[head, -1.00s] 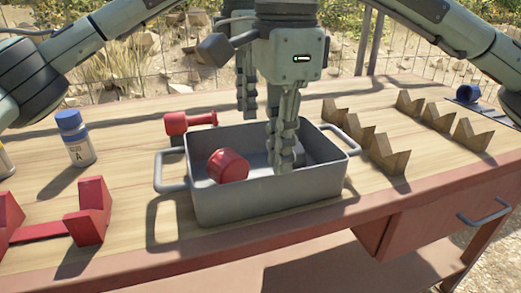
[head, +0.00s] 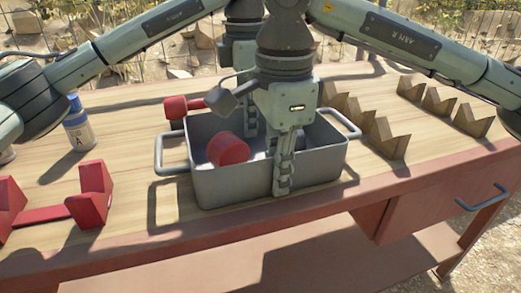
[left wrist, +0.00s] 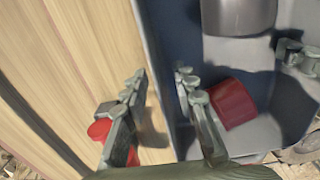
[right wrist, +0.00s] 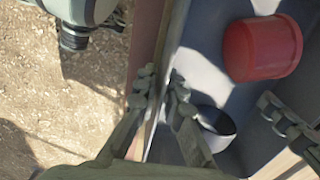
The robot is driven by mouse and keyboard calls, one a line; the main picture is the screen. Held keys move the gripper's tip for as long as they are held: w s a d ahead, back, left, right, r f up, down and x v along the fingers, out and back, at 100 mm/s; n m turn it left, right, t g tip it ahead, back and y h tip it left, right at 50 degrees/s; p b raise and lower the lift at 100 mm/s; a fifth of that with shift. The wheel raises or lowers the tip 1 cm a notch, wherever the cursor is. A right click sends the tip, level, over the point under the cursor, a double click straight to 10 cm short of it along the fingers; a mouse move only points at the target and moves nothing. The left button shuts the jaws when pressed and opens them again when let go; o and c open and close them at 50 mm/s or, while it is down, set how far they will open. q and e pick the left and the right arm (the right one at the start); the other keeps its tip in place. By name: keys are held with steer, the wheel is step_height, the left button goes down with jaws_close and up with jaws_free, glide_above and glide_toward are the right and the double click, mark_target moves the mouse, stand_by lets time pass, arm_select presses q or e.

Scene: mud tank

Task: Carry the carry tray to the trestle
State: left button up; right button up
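The carry tray (head: 230,185) is a grey open box with a loop handle at each end, standing on the wooden bench top. A red cylinder (head: 228,149) lies inside it; the right wrist view also shows a grey cup (right wrist: 216,126) in the tray. My left gripper (left wrist: 160,78) is open at the far wall, one finger inside the tray and one outside over the wood. My right gripper (right wrist: 161,78) is open at the near wall, its fingers on either side of the rim with a narrow gap.
A red dumbbell-shaped piece (head: 180,106) lies close behind the tray. A red V-ended stand (head: 60,212) and a blue-capped bottle (head: 78,126) are left. Several notched wooden blocks (head: 380,138) stand right. The bench's front edge is close to the tray, above a drawer (head: 425,225).

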arm_select(q)
steer(key=shift+f, duration=0.3)
steer(key=shift+c, duration=0.5)
jaws_close()
